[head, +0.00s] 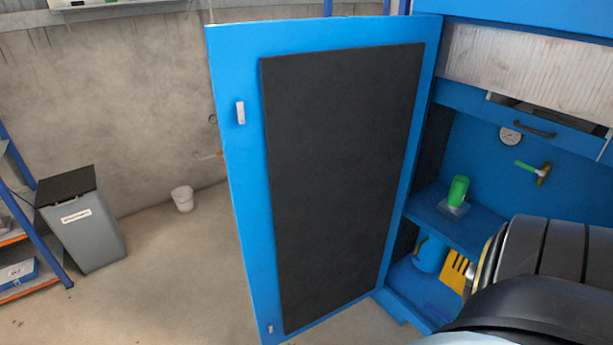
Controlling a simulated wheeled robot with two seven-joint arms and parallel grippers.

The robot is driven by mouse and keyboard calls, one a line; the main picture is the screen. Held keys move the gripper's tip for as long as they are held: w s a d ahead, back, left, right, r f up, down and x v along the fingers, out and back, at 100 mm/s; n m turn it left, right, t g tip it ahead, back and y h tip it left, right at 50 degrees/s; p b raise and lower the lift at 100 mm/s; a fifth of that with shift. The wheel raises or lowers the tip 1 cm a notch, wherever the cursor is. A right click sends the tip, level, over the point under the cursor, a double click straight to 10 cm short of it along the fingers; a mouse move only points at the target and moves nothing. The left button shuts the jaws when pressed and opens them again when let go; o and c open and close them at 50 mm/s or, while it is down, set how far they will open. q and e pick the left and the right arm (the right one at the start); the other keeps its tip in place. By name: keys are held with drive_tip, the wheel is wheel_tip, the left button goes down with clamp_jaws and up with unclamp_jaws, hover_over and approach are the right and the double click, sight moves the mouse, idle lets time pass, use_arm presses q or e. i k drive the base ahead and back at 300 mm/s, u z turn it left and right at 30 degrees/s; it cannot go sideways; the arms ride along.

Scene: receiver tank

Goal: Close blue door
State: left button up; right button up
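The blue door (234,190) stands wide open, hinged at the cabinet's left side. Its inner face, with a large dark panel (340,180), is turned toward me. Small light fittings sit near its free left edge, one high (240,112) and one low (270,328). The blue cabinet (470,225) is open to the right of the door. One of my dark arms fills the lower right corner, in front of part of the cabinet opening. I make out no fingertips on it. My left gripper is not in view.
Inside the cabinet are a green-topped item (458,190), a gauge (510,137), a valve (540,172), a blue container (430,254) and a yellow slotted item (457,271) partly behind my arm. A grey bin (85,235) and white bucket (183,199) stand left; floor between is clear.

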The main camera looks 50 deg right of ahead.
sight(319, 170)
drive_tip(key=i, duration=3.75)
drive_tip(key=z, duration=4.4)
drive_tip(key=i, duration=1)
drive_tip(key=u, duration=0.7)
drive_tip(key=k, duration=0.35)
